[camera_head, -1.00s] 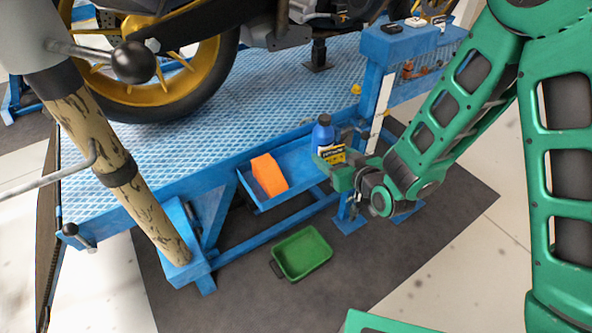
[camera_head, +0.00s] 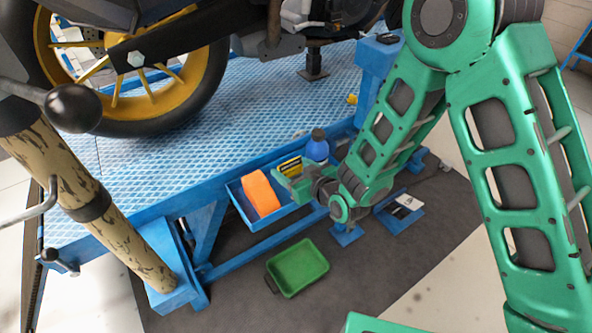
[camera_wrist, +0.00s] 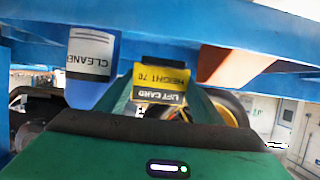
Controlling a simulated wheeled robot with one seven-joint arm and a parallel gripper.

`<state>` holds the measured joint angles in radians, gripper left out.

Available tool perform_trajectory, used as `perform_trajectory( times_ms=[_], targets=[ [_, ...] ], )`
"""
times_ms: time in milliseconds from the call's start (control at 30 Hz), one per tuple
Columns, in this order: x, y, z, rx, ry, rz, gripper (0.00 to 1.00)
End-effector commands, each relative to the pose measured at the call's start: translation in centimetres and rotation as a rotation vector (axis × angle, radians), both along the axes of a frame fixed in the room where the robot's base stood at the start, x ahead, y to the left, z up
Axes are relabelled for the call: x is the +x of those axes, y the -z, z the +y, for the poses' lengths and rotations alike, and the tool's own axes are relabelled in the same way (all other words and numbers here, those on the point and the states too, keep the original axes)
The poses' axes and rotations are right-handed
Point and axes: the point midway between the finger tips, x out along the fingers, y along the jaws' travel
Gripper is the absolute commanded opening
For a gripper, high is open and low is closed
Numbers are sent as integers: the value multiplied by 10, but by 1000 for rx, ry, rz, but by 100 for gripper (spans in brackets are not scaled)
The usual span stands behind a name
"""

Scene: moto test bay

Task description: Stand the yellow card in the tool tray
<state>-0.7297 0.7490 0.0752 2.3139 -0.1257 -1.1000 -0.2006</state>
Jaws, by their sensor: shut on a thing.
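The yellow card (camera_head: 290,167) is held upright in my gripper (camera_head: 284,178), with black print that reads "LIFT CARD" in the wrist view (camera_wrist: 164,76). My gripper is shut on it. The tool tray (camera_head: 280,217) is a blue open tray on the side of the lift bench. The card is over or in the tray, between an orange block (camera_head: 261,193) and a blue cleaner bottle (camera_head: 317,149). My gripper hides the card's lower part, so I cannot tell whether it touches the tray floor. The bottle (camera_wrist: 91,58) also shows left of the card in the wrist view.
A green bin (camera_head: 298,268) stands on the dark floor mat below the tray. The blue bench (camera_head: 250,110) carries a motorcycle with a yellow-rimmed wheel (camera_head: 190,65). A tan post (camera_head: 120,235) stands at the left. A blue bench post (camera_head: 374,68) rises behind my arm.

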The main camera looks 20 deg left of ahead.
Motion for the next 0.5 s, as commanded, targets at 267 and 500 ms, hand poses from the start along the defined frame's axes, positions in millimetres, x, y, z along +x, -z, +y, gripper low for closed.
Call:
perform_trajectory(
  times_ms=[267,500],
  targets=[
    [6,18,0,-2,5,4,39],
    [7,44,-2,-2,8,0,39]
  ],
)
